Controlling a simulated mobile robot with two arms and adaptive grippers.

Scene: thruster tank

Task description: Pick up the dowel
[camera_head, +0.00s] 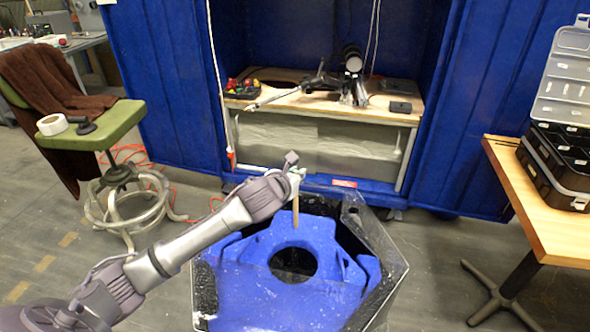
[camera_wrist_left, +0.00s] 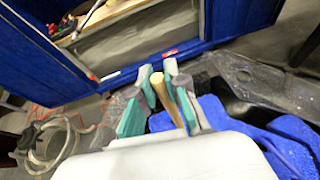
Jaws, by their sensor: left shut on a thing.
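The dowel (camera_head: 295,212) is a thin tan wooden rod. In the head view it hangs roughly upright below my left gripper (camera_head: 295,172), over the blue tank insert with its round dark hole. In the left wrist view the dowel (camera_wrist_left: 165,98) lies between the teal and grey fingers of the left gripper (camera_wrist_left: 162,78), which are shut on it. The tank (camera_head: 391,268) is a many-sided dark container with a clear rim and blue foam inside. I cannot tell whether the dowel's lower end touches the foam. My right gripper is in neither view.
A green stool (camera_head: 118,125) with a towel and tape roll stands at left. A wooden workbench (camera_head: 290,100) with equipment sits behind the tank, between blue walls. A wooden table (camera_head: 540,200) with a black case (camera_head: 565,160) stands at right. Grey floor is clear between tank and table.

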